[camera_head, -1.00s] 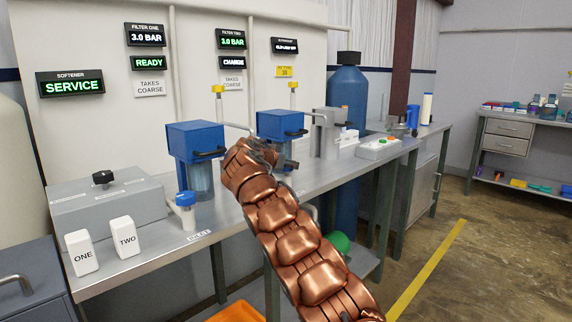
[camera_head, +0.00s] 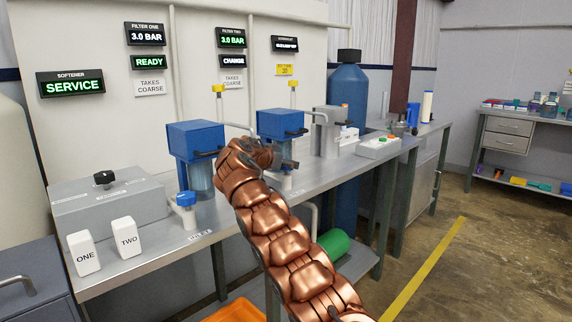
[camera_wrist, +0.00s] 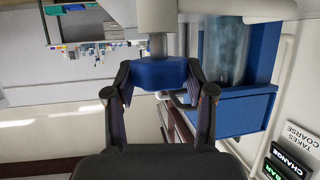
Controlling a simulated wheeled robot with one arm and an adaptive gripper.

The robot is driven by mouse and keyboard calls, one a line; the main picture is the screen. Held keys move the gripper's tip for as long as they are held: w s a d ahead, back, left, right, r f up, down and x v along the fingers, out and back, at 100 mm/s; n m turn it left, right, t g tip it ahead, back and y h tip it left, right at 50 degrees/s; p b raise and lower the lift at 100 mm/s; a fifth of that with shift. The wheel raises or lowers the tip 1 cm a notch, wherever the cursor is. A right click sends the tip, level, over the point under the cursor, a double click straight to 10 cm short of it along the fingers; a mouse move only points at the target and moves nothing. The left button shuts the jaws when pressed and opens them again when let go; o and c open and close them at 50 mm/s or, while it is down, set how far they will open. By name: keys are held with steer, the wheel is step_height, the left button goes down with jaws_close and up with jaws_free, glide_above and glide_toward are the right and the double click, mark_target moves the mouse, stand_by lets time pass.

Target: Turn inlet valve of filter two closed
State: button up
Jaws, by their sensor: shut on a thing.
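Filter two is a blue-topped housing (camera_head: 281,124) with a clear bowl on the bench; the bowl also shows in the wrist view (camera_wrist: 225,50). Its inlet valve has a blue handle (camera_wrist: 160,73) on a grey stem below a pale pipe body, seen upside down in the wrist view. My gripper (camera_wrist: 158,80) has one finger on each side of the blue handle and is shut on it. In the head view my gripper (camera_head: 288,164) is in front of filter two, above the pale valve body (camera_head: 287,182); the handle is mostly hidden there.
Filter one (camera_head: 196,142) and its blue-knobbed valve (camera_head: 186,198) stand close to the left of my wrist. The filter two display (camera_head: 231,38) reads 3.0 BAR, with CHANGE below it. A green container (camera_head: 333,243) lies under the bench. The floor to the right is clear.

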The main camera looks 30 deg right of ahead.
steer(key=o, duration=1.2)
steer(key=shift+c, duration=0.2)
steer(key=shift+a, duration=0.1)
steer(key=shift+s+a+r, duration=0.25)
steer(key=shift+a+r, duration=0.1)
steer(key=shift+a, duration=0.1)
steer(key=v, duration=1)
steer(key=shift+s+a, duration=0.15)
steer(key=shift+a, duration=0.15)
steer(key=shift+r, duration=0.1)
